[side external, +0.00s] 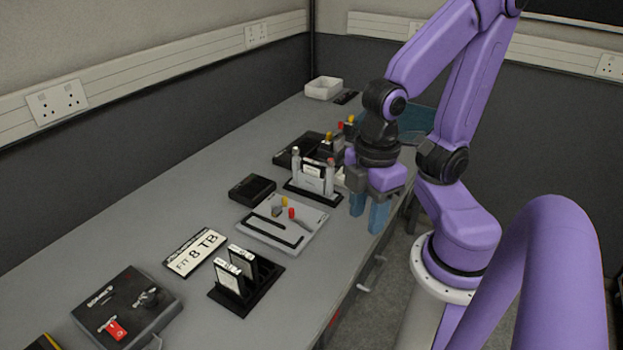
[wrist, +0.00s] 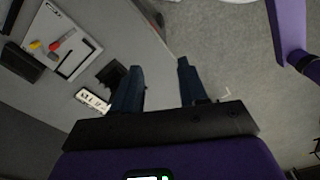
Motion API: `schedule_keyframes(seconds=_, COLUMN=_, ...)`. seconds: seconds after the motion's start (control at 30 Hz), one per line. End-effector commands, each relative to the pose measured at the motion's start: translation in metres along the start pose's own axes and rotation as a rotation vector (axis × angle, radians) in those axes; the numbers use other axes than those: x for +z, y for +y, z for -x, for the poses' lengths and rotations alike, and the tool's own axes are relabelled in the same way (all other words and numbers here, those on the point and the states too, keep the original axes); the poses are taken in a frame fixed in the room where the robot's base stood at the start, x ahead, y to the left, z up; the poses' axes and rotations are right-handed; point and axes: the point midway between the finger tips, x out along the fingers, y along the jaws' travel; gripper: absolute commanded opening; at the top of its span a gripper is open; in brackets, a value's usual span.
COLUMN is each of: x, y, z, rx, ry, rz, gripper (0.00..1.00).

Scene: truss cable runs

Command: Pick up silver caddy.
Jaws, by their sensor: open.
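Two upright drive caddies with pale silver faces, a nearer one (side external: 229,277) and a farther one (side external: 242,257), stand in a black slotted rack (side external: 264,287) on the grey bench in the side view. I cannot tell which is meant by the silver caddy. My gripper (side external: 368,216) is open and empty, pointing down near the bench's front edge, well behind and to the right of the rack. A dark block, probably the rack (wrist: 111,74), shows partly hidden by the left finger.
A white sign (side external: 194,252) reading "FIT 8 TB" lies beside the rack. A light tray (side external: 313,222) with small tools sits behind it. A black stand (side external: 327,197) holds upright items near my gripper. A dark box (side external: 140,318) lies at front left.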

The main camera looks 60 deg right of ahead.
Motion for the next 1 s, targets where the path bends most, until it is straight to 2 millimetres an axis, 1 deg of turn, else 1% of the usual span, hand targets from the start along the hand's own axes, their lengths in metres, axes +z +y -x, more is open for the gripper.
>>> schedule_keyframes(seconds=0.4, x=0.0, y=0.0, z=0.0, rx=0.0, ry=0.0, rz=0.0, gripper=0.43)
schedule_keyframes(seconds=0.47, x=0.0, y=0.0, z=0.0, rx=0.0, ry=0.0, rz=0.0, gripper=0.62)
schedule_keyframes(seconds=0.77, x=-0.001, y=0.001, z=0.0, rx=0.0, ry=0.0, rz=-0.003, gripper=0.62)
schedule_keyframes(seconds=0.87, x=-0.006, y=0.007, z=0.001, rx=0.001, ry=-0.001, rz=-0.029, gripper=0.62)
schedule_keyframes(seconds=0.97, x=-0.016, y=0.023, z=0.002, rx=0.003, ry=-0.004, rz=-0.088, gripper=0.62)
schedule_keyframes(seconds=1.0, x=-0.021, y=0.032, z=0.003, rx=0.005, ry=-0.005, rz=-0.119, gripper=0.62)
